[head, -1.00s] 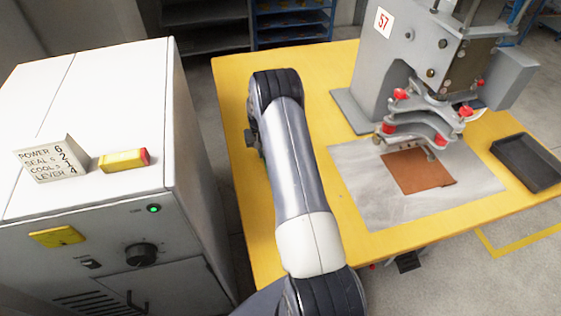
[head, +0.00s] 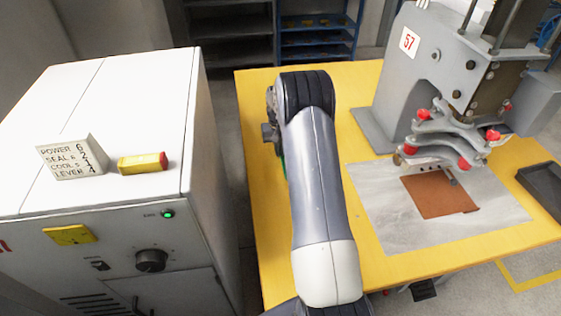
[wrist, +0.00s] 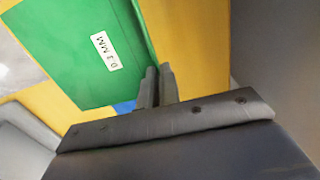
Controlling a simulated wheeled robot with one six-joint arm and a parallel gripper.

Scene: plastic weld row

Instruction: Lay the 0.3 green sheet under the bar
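The green sheet (wrist: 75,45) fills the upper left of the wrist view, with a white label that seems to read 0.3 MM. My gripper (wrist: 159,80) has its two fingertips close together at the sheet's edge, and the edge seems to run between them. In the head view my arm hides the gripper; only a green sliver (head: 284,168) shows beside it. The press (head: 460,75) stands at the table's back right. Its bar (head: 428,165) hangs above a brown pad (head: 440,195) on a grey plate (head: 385,225).
A yellow table (head: 265,215) carries the press. A dark tray (head: 543,185) lies at its right. A white cabinet (head: 110,110) stands at left, with a settings block (head: 72,158) and a yellow-red block (head: 143,163) on top. A blue patch (wrist: 125,107) shows below the sheet.

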